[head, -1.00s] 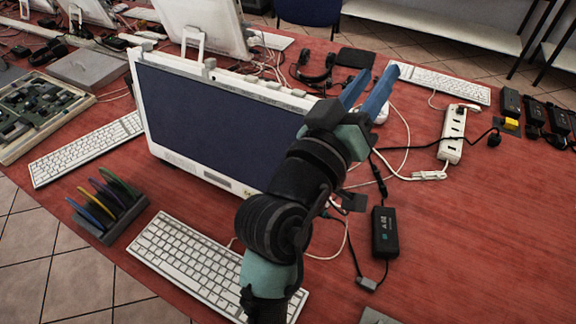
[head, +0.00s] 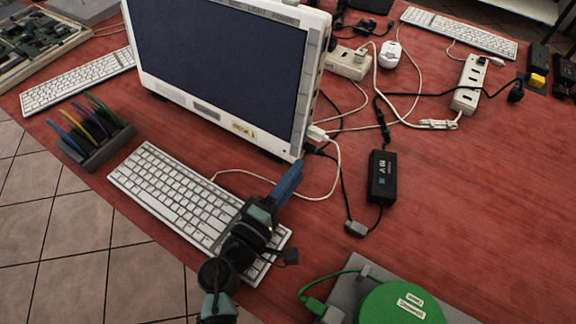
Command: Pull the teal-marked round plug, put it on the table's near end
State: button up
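A black power adapter (head: 382,176) with a small teal square on its label lies on the red table (head: 470,210) right of the monitor. Its thin cable runs through a small grey block (head: 356,228) and up toward the monitor's lower right side. A dark plug (head: 312,149) seems to sit there, below a white plug (head: 318,133). Both are small, and I cannot make out a teal mark on either. My gripper (head: 294,172) is over the keyboard's right end, its blue fingers pointing up toward the monitor's lower right corner. The fingers overlap in this view, and nothing shows held.
The monitor (head: 220,70) stands behind the white keyboard (head: 185,195). A disc rack (head: 95,140) is at left. White power strips (head: 468,85) and loose cables lie at upper right. A green round object (head: 400,303) on a grey plate is at bottom. Table right of the adapter is clear.

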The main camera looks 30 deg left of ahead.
aim_at(312, 153)
jog(key=shift+w+d+b, duration=0.15)
jog(key=shift+w+b, duration=0.25)
jog(key=shift+w, duration=2.55)
grip_shut()
